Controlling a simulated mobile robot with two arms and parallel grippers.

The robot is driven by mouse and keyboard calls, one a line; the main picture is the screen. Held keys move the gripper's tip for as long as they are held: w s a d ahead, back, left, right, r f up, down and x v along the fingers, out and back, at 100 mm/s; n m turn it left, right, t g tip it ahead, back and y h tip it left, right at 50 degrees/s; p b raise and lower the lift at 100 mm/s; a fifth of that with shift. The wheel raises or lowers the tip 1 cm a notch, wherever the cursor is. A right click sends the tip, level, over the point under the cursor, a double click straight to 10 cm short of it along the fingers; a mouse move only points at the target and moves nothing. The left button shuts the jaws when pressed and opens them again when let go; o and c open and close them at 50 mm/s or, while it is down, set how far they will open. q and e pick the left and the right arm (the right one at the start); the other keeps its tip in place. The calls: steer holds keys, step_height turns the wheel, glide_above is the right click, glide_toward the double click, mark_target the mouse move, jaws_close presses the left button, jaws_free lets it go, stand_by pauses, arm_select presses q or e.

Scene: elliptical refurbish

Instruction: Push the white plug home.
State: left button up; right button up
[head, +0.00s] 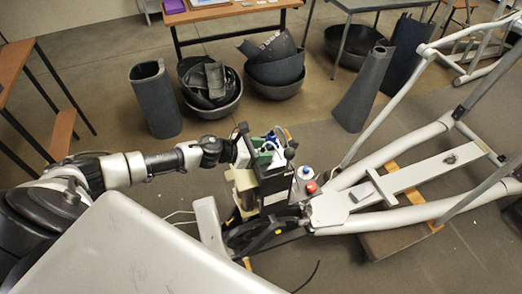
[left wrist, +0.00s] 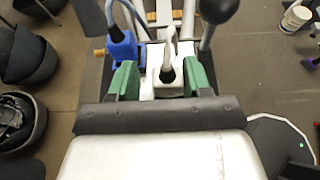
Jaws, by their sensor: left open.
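The white plug (left wrist: 168,76) has a pale cable rising from its top and sits among other connectors on the elliptical's housing. It also shows in the head view (head: 290,152). My left gripper (left wrist: 162,82) is open, its two green-padded fingers on either side of the white plug, with gaps visible. In the head view my left gripper (head: 268,154) reaches in from the left over the same spot. A blue plug (left wrist: 123,47) with its own cable stands just left of the white one. How deep the white plug sits is hidden from these angles. My right gripper is out of view.
The elliptical's frame (head: 400,180) extends to the right. Bottles with red and blue caps (head: 308,180) stand close to the housing. Dark bins (head: 275,75) and upright dark covers (head: 155,100) stand behind on the floor. A wooden table (head: 225,12) is at the back.

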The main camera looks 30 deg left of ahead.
arm_select(q)
steer(key=shift+s+d+f, duration=0.4)
steer(key=shift+s+f, duration=0.1)
steer(key=shift+s+a, duration=0.15)
steer(key=w+r+b+v, duration=0.1)
steer(key=b+v, duration=0.3)
steer(key=v, duration=0.6)
steer(key=shift+s+a+r, duration=0.2)
steer(key=shift+a, duration=0.25)
